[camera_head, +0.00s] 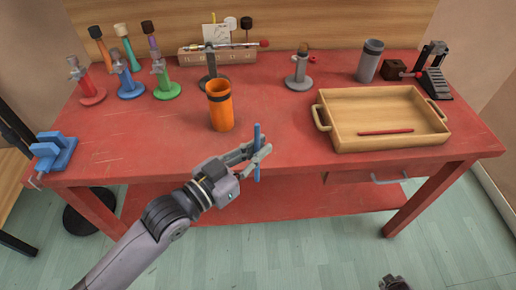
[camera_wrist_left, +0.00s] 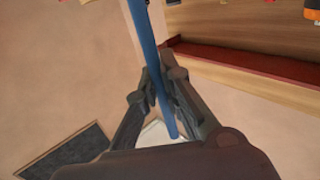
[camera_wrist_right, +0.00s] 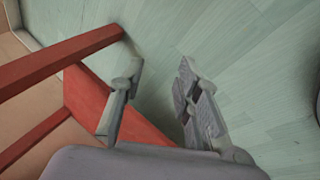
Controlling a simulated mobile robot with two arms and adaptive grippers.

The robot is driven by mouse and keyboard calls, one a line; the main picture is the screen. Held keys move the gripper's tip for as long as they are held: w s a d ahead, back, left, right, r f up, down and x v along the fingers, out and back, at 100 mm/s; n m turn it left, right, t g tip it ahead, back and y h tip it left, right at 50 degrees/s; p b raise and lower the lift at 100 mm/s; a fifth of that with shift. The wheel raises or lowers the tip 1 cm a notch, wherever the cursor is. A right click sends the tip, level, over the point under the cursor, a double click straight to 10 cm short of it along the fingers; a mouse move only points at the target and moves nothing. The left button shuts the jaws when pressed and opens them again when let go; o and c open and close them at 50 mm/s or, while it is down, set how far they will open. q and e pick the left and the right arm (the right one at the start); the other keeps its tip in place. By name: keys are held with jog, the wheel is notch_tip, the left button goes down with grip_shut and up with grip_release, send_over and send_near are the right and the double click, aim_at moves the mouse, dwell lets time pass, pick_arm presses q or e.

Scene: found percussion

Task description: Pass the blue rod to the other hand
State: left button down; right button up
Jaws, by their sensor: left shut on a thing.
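The blue rod (camera_head: 257,152) is held upright in my left gripper (camera_head: 258,155), in front of the red table's front edge in the head view. My left gripper is shut on the rod. In the left wrist view the blue rod (camera_wrist_left: 152,60) runs between the two fingers (camera_wrist_left: 165,95). My right gripper (camera_head: 395,283) shows only in part at the bottom edge of the head view, apart from the rod. In the right wrist view its fingers (camera_wrist_right: 160,75) are spread, with nothing between them.
The red table (camera_head: 150,130) bears an orange cup (camera_head: 220,108), a wooden tray (camera_head: 335,132) with a red stick (camera_head: 386,132), a blue vise-like block (camera_head: 53,152), several coloured stands and a grey cylinder (camera_head: 369,62). The space in front of the table, right of the rod, is clear.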

jog(key=s+a+f+g+y, duration=0.1)
jog(key=s+a+f, duration=0.3)
jog(key=s+a, duration=0.4)
jog(key=s+a+f+m+g+y, duration=0.1)
jog(key=s+a+f+y, duration=0.2)
jog(key=s+a, duration=0.6)
jog(key=a+f, duration=0.1)
jog(key=a, duration=0.7)
jog(key=shift+a+m, duration=0.3)
